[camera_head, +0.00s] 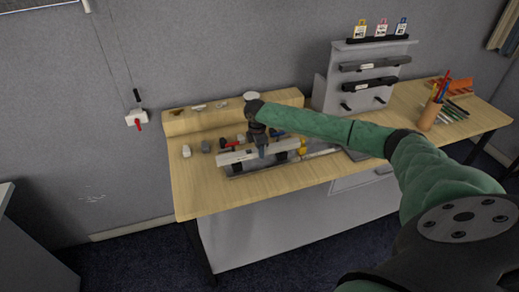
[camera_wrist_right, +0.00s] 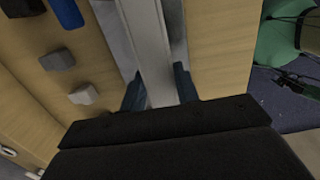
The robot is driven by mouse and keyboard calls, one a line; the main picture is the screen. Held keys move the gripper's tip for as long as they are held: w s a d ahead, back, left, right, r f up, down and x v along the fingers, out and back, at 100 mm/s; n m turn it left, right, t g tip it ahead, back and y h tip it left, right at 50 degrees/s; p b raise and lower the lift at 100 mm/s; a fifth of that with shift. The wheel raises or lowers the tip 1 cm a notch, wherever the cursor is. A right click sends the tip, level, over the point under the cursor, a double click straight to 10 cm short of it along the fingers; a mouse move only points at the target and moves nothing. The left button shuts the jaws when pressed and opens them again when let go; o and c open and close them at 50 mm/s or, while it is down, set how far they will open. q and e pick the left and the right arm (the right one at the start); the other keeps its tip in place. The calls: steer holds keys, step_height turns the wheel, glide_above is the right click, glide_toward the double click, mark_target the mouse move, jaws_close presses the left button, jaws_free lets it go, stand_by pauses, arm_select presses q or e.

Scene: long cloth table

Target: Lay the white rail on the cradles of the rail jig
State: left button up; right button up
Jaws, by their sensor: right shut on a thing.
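The white rail (camera_head: 235,157) lies lengthwise over the rail jig (camera_head: 250,171), a low grey base with dark upright cradles (camera_head: 282,157). My right gripper (camera_head: 262,151) is shut on the rail near its middle, reaching down from above. In the right wrist view the rail (camera_wrist_right: 148,45) runs between the two dark fingers (camera_wrist_right: 158,92), with the grey jig base (camera_wrist_right: 112,35) showing beneath on both sides. The rail looks roughly in line with the jig. I cannot tell whether it touches the cradles. My left gripper is not in view.
Small grey blocks (camera_head: 186,151) lie left of the jig; one shows in the wrist view (camera_wrist_right: 83,94). A wooden ledge (camera_head: 190,121) runs behind. A grey rack (camera_head: 366,85) and a pen cup (camera_head: 431,114) stand to the right. The table's front left corner is bare.

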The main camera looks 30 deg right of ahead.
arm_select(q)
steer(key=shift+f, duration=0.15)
arm_select(e)
steer(key=shift+f, duration=0.6)
steer(key=o, duration=1.2)
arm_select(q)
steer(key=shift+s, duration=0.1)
arm_select(e)
steer(key=shift+r+b, duration=0.35)
steer(key=shift+b, duration=0.2)
steer(key=shift+a+r, duration=0.1)
steer(key=shift+r, duration=0.3)
step_height(320, 180, up, 5)
steer(key=b, duration=0.2)
steer(key=shift+w+a+f+b, duration=0.1)
steer(key=shift+a+b, duration=0.05)
steer(key=shift+b, duration=0.15)
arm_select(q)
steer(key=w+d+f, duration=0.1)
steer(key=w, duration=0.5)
arm_select(e)
steer(key=shift+r, duration=0.7)
